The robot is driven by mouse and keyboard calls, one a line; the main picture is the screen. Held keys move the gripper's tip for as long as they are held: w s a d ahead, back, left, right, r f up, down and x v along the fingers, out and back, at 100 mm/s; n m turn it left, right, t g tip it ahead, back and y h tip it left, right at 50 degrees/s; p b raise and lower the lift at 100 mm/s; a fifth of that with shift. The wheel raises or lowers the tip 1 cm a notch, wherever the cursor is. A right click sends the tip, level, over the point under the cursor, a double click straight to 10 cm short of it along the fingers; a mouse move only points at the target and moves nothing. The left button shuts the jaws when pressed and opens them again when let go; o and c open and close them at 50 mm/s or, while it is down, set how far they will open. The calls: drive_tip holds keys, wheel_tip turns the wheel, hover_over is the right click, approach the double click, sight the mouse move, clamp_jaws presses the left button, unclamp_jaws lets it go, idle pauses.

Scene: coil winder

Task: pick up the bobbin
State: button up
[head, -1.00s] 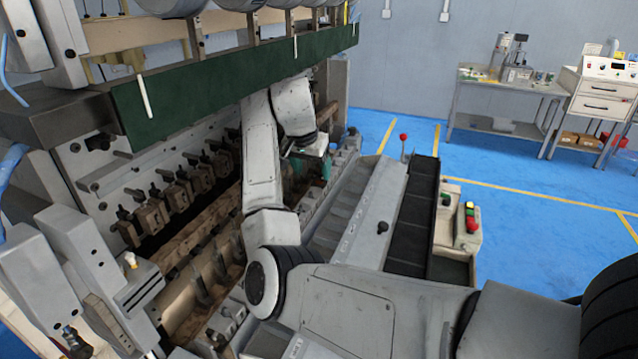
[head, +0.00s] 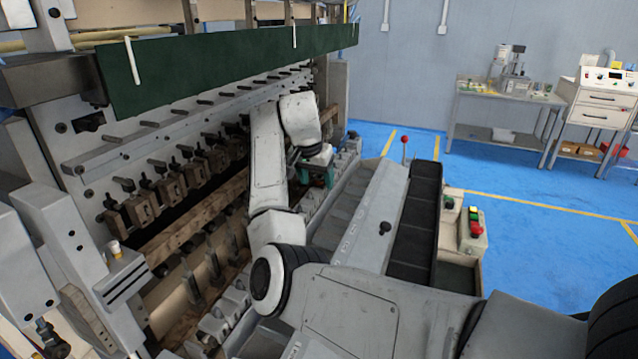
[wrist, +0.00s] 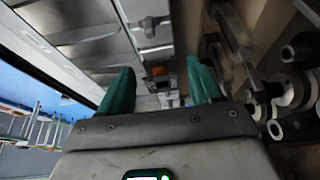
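My gripper (head: 318,168) is at the far end of the coil winder (head: 190,165), between its row of clamps and the grey sloping tray. Its two green fingers stand wide apart in the wrist view (wrist: 160,88), with nothing held between them. Pale, round, spool-like parts (wrist: 292,90) are on dark shafts right of the fingers there; I cannot tell whether one is the bobbin. A small white-and-yellow piece (head: 116,249) stands on a grey block at the winder's near left, far from my gripper; I cannot tell if it is a bobbin.
A green panel (head: 230,62) hangs over the clamps (head: 165,192). The grey sloping tray (head: 350,215) and a dark channel (head: 415,215) lie right of my arm. Blue floor (head: 545,245) is open at right.

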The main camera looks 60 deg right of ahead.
drive_tip(key=c, duration=1)
drive_tip(key=shift+o, duration=0.2)
drive_tip(key=shift+r, duration=0.1)
wheel_tip(320, 180, up, 4)
drive_tip(key=p, duration=0.4)
drive_tip(key=s+d+p, duration=0.1)
drive_tip(key=s+p, duration=0.6)
drive_tip(key=s, duration=1.1)
drive_tip(key=shift+d+f+p, duration=0.2)
drive_tip(key=shift+f+p, duration=0.15)
